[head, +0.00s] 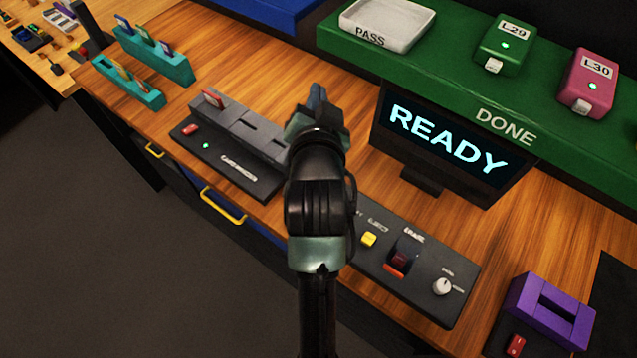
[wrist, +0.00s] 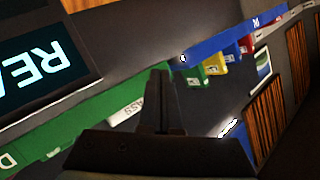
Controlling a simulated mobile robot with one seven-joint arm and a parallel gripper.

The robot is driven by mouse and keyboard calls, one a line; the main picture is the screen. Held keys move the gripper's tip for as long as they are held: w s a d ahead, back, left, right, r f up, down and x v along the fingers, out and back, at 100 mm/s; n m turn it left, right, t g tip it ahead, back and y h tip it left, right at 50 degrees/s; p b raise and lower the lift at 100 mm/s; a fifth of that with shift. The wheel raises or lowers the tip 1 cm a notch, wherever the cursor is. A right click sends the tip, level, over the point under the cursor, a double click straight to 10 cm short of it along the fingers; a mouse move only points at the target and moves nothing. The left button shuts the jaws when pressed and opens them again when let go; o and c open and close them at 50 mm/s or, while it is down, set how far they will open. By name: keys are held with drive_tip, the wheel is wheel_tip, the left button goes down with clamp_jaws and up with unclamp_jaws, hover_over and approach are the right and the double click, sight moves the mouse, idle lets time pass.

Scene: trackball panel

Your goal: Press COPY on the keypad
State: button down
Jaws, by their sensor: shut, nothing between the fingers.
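The dark control panel (head: 420,300) lies on the wooden bench below the screen. It carries a yellow button (head: 369,239), a red guarded switch (head: 401,257) and a white knob (head: 442,286). The label by the yellow button is too small to read surely. My arm hides the panel's left part. My gripper (head: 318,95) is shut and empty, raised over the bench left of the screen, apart from the panel. In the wrist view its fingers (wrist: 160,98) are together, and no panel button shows there.
The screen (head: 445,140) reads READY. A dark device with card slots (head: 225,160) lies left of my arm. A green shelf (head: 440,88) holds a PASS tray (head: 387,24) and labelled boxes. A purple block (head: 550,310) stands at the lower right. Teal card holders (head: 150,60) stand at upper left.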

drive_tip(key=s+f+m+g+p, duration=0.2)
drive_tip(key=s+f+g+p, duration=0.3)
drive_tip(key=s+f+p, duration=0.4)
drive_tip(key=p, duration=0.2)
drive_tip(key=shift+m+g+p, duration=0.4)
drive_tip(key=shift+f, duration=0.15)
wheel_tip(320, 180, down, 7)
drive_tip(key=b, duration=0.7)
drive_tip(key=shift+f, duration=0.15)
drive_tip(key=shift+f+b, duration=0.5)
drive_tip(key=shift+f, duration=0.2)
idle(0.6)
drive_tip(key=shift+f, duration=0.4)
